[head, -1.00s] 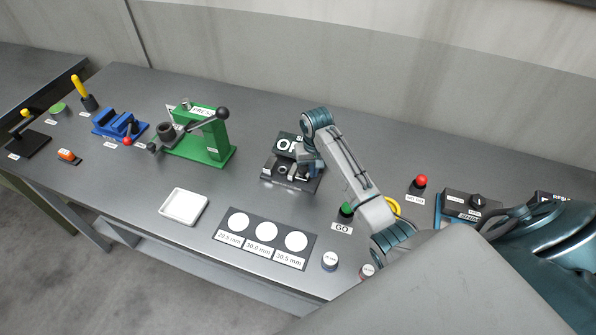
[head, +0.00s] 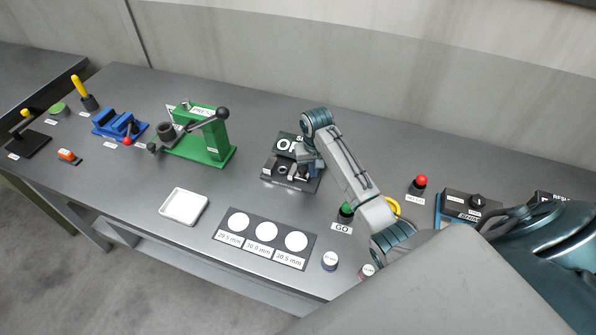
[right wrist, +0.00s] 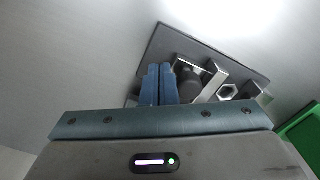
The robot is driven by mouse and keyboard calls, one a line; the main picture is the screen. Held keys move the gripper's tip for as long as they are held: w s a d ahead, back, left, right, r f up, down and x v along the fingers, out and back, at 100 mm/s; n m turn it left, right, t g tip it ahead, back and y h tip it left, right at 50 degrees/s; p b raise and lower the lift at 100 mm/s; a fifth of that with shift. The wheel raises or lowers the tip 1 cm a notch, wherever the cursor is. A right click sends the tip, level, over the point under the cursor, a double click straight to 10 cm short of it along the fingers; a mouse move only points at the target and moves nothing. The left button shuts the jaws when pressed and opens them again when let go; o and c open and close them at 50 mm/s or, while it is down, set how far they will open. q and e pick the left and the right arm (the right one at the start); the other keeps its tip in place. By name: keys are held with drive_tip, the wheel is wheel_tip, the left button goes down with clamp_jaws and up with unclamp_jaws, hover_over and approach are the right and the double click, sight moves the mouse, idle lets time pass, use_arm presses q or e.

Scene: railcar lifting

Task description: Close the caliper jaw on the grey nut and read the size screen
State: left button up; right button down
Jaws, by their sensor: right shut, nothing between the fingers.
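The caliper (head: 266,178) stands mid-table on a dark base, with a black screen (head: 285,144) behind it. The screen shows large white letters starting "OP"; my arm covers the rest. In the right wrist view, the grey hexagonal nut (right wrist: 228,91) lies between two metal jaw bars, one of them the bar (right wrist: 212,82) on the knob side. I cannot tell whether either bar touches it. A dark round knob (right wrist: 189,82) is beside that bar. My right gripper (right wrist: 159,70) is shut and empty, its fingertips beside the knob; contact is unclear. My left gripper is not in view.
A green press (head: 215,145) and blue vise (head: 118,123) stand left. A white tray (head: 184,206) and a size card with three white circles (head: 267,262) lie in front. A green GO button (head: 346,209) is beneath my arm; a red button (head: 420,182) is right.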

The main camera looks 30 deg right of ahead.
sight(302, 168)
drive_tip(key=shift+w, duration=0.1)
drive_tip(key=shift+w+a, duration=1.15)
drive_tip(key=shift+w, duration=0.1)
drive_tip(key=shift+d+r, duration=0.1)
idle(0.5)
drive_tip(key=shift+s+d+r+p, duration=0.45)
drive_tip(key=shift+s+d+p, duration=0.1)
drive_tip(key=shift+s, duration=0.2)
wheel_tip(302, 168, up, 7)
idle(0.3)
drive_tip(key=shift+f, duration=0.15)
